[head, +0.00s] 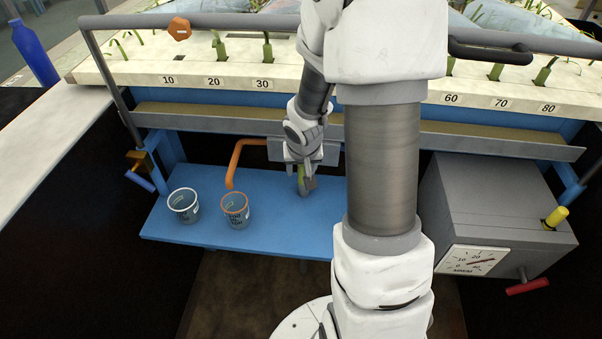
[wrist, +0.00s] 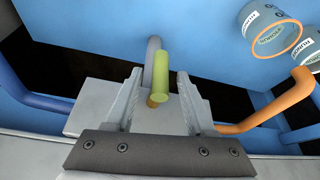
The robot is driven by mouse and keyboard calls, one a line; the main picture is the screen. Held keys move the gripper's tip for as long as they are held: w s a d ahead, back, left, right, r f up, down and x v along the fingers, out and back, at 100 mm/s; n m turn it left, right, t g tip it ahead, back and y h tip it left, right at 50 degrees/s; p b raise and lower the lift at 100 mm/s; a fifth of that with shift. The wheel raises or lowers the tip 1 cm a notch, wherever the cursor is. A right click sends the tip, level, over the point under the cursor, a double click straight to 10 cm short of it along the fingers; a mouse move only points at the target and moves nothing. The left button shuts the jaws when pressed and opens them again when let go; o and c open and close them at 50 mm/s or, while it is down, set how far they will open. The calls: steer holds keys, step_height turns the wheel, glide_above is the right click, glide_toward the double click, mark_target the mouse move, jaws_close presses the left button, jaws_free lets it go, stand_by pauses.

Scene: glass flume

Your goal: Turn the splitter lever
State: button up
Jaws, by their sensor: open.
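The splitter lever, as far as I can tell, is the yellow-green handle (wrist: 161,75) with a grey bent rod behind it, in the middle of the wrist view. A small part of the handle (head: 301,190) shows at the fingertips in the head view. My gripper (head: 304,179) is open, with one finger on each side of the handle in the wrist view (wrist: 160,84). Gaps show between handle and fingers, so it is not gripped. My fingers and arm hide much of the lever in the head view.
An orange bent pipe (head: 235,160) is left of my gripper. An orange-rimmed cup (head: 236,212) and a white-rimmed cup (head: 184,208) stand on the blue shelf (head: 290,232). A grey box (head: 490,205) with a dial is at right. The trough edge hangs above.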

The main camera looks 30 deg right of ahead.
steer(key=shift+f, duration=0.15)
jaws_close()
steer(key=shift+w+f+b, duration=0.15)
steer(key=shift+f+b, duration=0.1)
steer(key=shift+b, duration=0.8)
steer(key=shift+g+h+b, duration=0.3)
steer(key=shift+h+b, duration=0.1)
steer(key=shift+b, duration=0.25)
steer(key=h+b, duration=0.1)
steer(key=b, duration=0.2)
steer(key=shift+f+n+g+b, duration=0.1)
steer(key=shift+n+g+b, duration=0.2)
steer(key=shift+g+b, duration=0.1)
steer(key=g+h+b, duration=0.1)
steer(key=h+b, duration=0.1)
steer(key=b, duration=0.1)
steer(key=shift+r+n, duration=0.2)
steer(key=shift+n, duration=0.1)
steer(key=shift+d+r+g+h+b, duration=0.15)
steer(key=shift+g+h+b, duration=0.35)
steer(key=shift+h, duration=0.3)
steer(key=shift+s, duration=0.2)
